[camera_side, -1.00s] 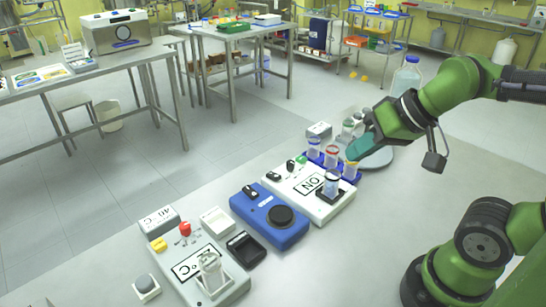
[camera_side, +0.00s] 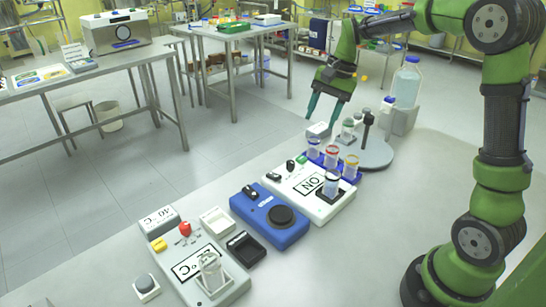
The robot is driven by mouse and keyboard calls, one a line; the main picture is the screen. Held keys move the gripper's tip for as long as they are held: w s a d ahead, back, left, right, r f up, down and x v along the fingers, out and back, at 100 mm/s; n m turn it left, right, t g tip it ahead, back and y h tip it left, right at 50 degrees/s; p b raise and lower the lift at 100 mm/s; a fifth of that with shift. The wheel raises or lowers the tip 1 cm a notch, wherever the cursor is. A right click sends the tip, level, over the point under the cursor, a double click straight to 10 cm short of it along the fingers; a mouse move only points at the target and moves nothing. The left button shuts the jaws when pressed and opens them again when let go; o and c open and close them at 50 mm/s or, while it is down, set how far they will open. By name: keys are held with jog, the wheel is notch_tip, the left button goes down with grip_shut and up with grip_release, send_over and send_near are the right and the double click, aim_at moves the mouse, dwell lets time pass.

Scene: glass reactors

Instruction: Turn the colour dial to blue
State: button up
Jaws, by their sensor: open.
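My gripper (camera_side: 323,112) is open and empty, its two teal fingers pointing down, in the air in front of the far end of the bench as seen here. No dial with readable colour marks shows, so I cannot tell which part is the colour dial. A round grey plate (camera_side: 377,155) with an upright black post (camera_side: 367,122) is right of and below the gripper, apart from it in the picture. A blue device (camera_side: 268,214) with a round black top stands nearer the camera.
A blue rack (camera_side: 333,169) holds several capped vials. Beside it is a white device marked "ON" (camera_side: 310,186). A large clear bottle (camera_side: 407,82) stands behind the plate. A grey device (camera_side: 203,272) marked °C is at the front. The bench at right front is clear.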

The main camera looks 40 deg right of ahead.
aim_at(291, 162)
jog(key=w+d+f+m+g+y, duration=0.1)
jog(key=w+d+f+m+g, duration=0.1)
jog(key=w+d+m, duration=0.35)
jog(key=shift+m+y, duration=0.45)
jog(key=shift+y, duration=0.05)
jog(key=x, duration=0.5)
jog(key=a+x, duration=0.1)
jog(key=x, duration=0.4)
jog(key=w+a+r+x, duration=0.1)
jog(key=x, duration=0.4)
jog(key=shift+w+a+f, duration=0.1)
jog(key=shift+a+f, duration=0.15)
jog(key=shift+f, duration=0.15)
jog(key=shift+c, duration=0.4)
grip_shut()
